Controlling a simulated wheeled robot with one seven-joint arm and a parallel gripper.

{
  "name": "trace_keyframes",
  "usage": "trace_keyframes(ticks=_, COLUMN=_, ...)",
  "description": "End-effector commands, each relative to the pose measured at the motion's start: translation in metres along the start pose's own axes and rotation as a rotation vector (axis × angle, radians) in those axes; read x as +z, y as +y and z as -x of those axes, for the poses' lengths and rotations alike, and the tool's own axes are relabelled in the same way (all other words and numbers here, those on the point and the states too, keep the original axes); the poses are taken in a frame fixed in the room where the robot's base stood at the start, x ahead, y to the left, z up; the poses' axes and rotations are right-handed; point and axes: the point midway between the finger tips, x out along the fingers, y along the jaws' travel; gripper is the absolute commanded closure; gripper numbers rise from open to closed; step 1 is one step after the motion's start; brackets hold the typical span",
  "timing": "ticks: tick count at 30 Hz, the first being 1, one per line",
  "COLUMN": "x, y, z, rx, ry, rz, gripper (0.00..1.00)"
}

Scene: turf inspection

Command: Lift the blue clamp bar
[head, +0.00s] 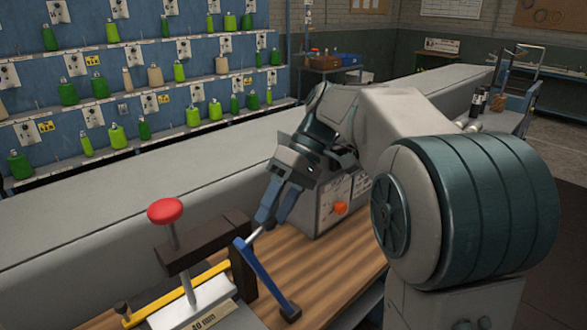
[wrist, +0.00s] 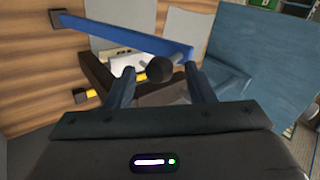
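The blue clamp bar (head: 266,278) slants across the bench-top fixture, with a dark block at its near end. It also shows in the wrist view (wrist: 120,32), running across the top beyond my fingers. A pale rod leads from its upper end up to my gripper (head: 264,216). In the wrist view, my gripper (wrist: 159,72) has its two fingers apart, with a round black knob (wrist: 158,68) showing between them and a gap on each side. The knob is hidden in the head view. I cannot tell how deep it sits between the fingers.
A red knob (head: 166,211) on a post, a dark brown arm (head: 203,246) and a yellow bar (head: 170,293) stand left of the bar. Bare wooden top (head: 330,266) lies to the right.

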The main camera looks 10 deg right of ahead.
Motion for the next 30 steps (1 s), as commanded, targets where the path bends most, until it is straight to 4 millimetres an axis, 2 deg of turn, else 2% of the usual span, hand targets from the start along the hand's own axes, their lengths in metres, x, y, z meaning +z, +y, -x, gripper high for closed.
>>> trace_keyframes(ticks=1, x=-0.001, y=0.000, z=0.012, rx=0.002, ry=0.004, rz=0.001, gripper=0.51)
trace_keyframes(ticks=6, x=0.000, y=-0.002, z=0.047, rx=0.001, ry=0.004, rz=0.001, gripper=0.51)
trace_keyframes(ticks=15, x=0.001, y=-0.005, z=0.095, rx=-0.004, ry=0.003, rz=0.000, gripper=0.51)
trace_keyframes(ticks=21, x=0.001, y=-0.004, z=0.104, rx=-0.003, ry=0.003, rz=0.002, gripper=0.51)
trace_keyframes(ticks=30, x=0.001, y=-0.004, z=0.104, rx=-0.003, ry=0.003, rz=0.002, gripper=0.51)
